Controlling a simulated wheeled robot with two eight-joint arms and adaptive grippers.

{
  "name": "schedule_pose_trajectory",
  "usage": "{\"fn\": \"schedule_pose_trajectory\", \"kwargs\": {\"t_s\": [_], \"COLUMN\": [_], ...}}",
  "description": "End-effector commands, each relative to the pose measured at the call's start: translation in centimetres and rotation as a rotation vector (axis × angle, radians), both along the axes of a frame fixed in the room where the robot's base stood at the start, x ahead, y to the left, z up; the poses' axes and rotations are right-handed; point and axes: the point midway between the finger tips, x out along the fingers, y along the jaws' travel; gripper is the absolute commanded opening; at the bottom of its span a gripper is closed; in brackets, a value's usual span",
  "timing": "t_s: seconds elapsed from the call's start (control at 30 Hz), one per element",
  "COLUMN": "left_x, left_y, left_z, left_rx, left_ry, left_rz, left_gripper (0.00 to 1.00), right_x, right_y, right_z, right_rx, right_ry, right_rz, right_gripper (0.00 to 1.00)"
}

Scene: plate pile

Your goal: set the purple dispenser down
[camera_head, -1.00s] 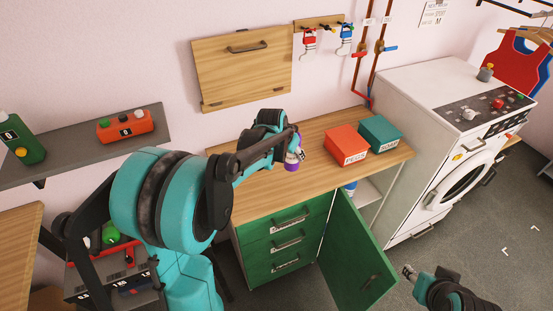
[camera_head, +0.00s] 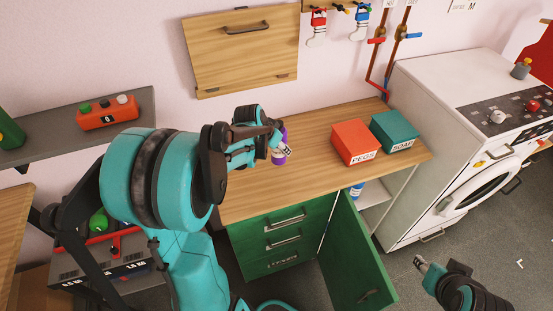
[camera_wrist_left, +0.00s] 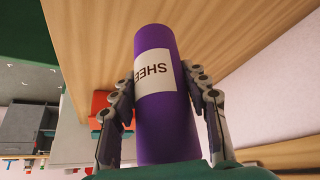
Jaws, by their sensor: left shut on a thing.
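My left gripper (camera_head: 282,148) is shut on the purple dispenser (camera_head: 280,160) above the back part of the wooden counter (camera_head: 310,180). In the left wrist view the dispenser (camera_wrist_left: 165,125) is a purple cylinder between the two fingers (camera_wrist_left: 165,100). Its white label reads "SHEE", upside down in that view, and the rest of the label is turned out of sight. In the head view the gripper hides much of the dispenser. I cannot tell whether its base touches the counter. My right gripper (camera_head: 420,263) is at lower right, away from the counter, apparently empty; its finger gap is unclear.
A red PEGS box (camera_head: 354,142) and a teal SOAP box (camera_head: 395,131) stand on the counter's right. A green cabinet door (camera_head: 357,255) hangs open below. A white washing machine (camera_head: 430,90) stands at right. The counter between dispenser and boxes is clear.

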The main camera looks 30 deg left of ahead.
Motion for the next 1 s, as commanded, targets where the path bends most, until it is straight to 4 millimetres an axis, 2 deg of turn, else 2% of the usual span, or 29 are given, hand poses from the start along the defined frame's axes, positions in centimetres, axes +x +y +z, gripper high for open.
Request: {"fn": "schedule_pose_trajectory", "kwargs": {"t_s": [0.17, 0.43, 0.83, 0.87, 0.9, 1.0], "left_x": [-0.7, -0.6, -0.6, -0.7, -0.7, -0.7], "left_y": [0.5, 0.5, 0.5, 0.5, 0.5, 0.5], "left_z": [-0.8, -4.5, -4.9, -4.8, -4.8, -4.8], "left_rx": [0.000, 0.000, 0.000, 0.000, 0.000, 0.000], "left_ry": [-0.001, -0.001, 0.000, 0.000, 0.000, 0.000], "left_rz": [0.000, 0.000, 0.000, 0.000, 0.000, 0.000], "left_gripper": [0.03, 0.03, 0.03, 0.53, 0.64, 0.66], "right_x": [0.0, 0.0, 0.0, 0.0, 0.0, 0.0], "right_y": [0.0, 0.0, 0.0, 0.0, 0.0, 0.0], "right_z": [-0.4, -2.1, -2.4, -2.3, -2.3, -2.2], "right_rx": [0.000, 0.000, 0.000, 0.000, 0.000, 0.000], "right_ry": [0.000, 0.000, 0.000, 0.000, 0.000, 0.000], "right_rz": [0.000, 0.000, 0.000, 0.000, 0.000, 0.000], "right_gripper": [0.40, 0.40, 0.40, 0.40, 0.40, 0.40]}}
